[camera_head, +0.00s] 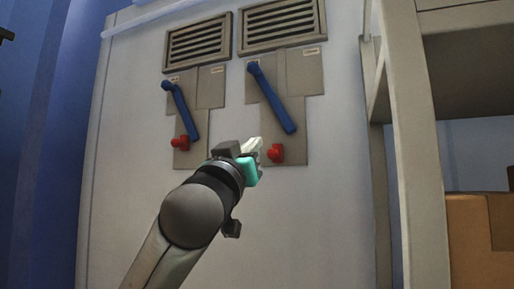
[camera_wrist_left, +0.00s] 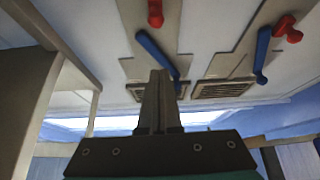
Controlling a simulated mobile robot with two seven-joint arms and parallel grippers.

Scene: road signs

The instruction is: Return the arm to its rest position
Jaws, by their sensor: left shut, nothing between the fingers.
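My left gripper (camera_head: 252,148) is raised in front of a pale cabinet, just left of the right red knob (camera_head: 275,153) in the head view. Its fingers are shut with nothing between them. In the left wrist view the closed fingers (camera_wrist_left: 158,80) point toward a blue lever, and the picture appears upside down. I cannot tell whether the fingertips touch the cabinet. My right gripper is not in view.
The cabinet (camera_head: 140,190) carries two blue levers, the left one (camera_head: 180,110) and the right one (camera_head: 271,98), a left red knob (camera_head: 184,142) and two vents. A shelf frame (camera_head: 415,150) stands at right, with a cardboard box (camera_head: 470,240).

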